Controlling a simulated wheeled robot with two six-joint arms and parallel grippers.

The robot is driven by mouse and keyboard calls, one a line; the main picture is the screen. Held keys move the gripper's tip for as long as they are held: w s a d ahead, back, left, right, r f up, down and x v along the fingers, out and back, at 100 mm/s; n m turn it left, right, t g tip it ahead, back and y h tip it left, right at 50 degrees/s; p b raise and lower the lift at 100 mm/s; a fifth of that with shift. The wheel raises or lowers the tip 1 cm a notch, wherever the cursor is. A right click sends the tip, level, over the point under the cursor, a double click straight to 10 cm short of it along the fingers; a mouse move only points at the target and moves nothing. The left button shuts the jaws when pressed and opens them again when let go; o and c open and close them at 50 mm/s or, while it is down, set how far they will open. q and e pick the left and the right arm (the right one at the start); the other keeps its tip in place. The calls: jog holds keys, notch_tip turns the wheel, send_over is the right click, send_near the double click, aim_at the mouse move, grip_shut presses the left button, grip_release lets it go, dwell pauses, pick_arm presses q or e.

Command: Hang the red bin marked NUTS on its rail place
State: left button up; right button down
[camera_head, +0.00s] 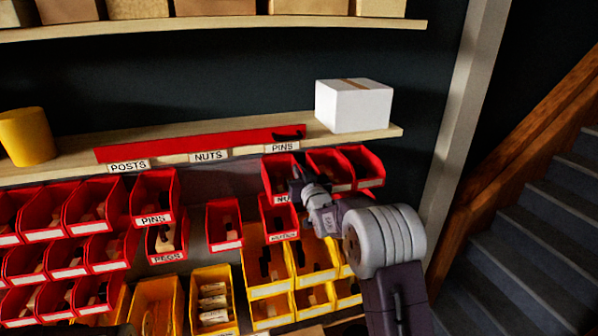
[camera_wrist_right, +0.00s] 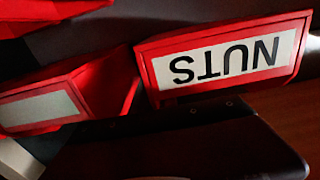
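The red NUTS bin (camera_head: 276,172) is at the left end of a short upper row of red bins, below the PINS label (camera_head: 282,147). My right gripper (camera_head: 298,187) is at its front right side and covers part of its label. In the right wrist view the NUTS bin (camera_wrist_right: 225,62) shows its label upside down, close to the dark part of my gripper. Whether the fingers grip the bin is hidden. The NUTS label (camera_head: 208,156) is on the shelf edge, with bare dark wall (camera_head: 208,181) below it. My left gripper is not in view.
A PINS bin (camera_head: 152,197) hangs below the POSTS label (camera_head: 128,166), left of the bare stretch. A single red bin (camera_head: 224,225) hangs below that stretch. Yellow bins (camera_head: 268,291) are lower. A white box (camera_head: 353,105) and yellow cup (camera_head: 27,137) stand on the shelf.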

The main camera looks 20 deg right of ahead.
jog(key=shift+r+p, duration=0.3)
jog(key=shift+r, duration=0.7)
dwell(0.6)
jog(key=shift+s+f, duration=0.15)
dwell(0.3)
jog(key=shift+s+b, duration=1.3)
dwell(0.3)
jog(key=shift+s, duration=0.1)
jog(key=shift+s+b, duration=0.25)
jog(key=shift+b, duration=0.1)
jog(key=s+b, duration=0.5)
jog(key=s, duration=1.1)
jog(key=shift+s, duration=0.2)
dwell(0.4)
jog(key=shift+a, duration=0.1)
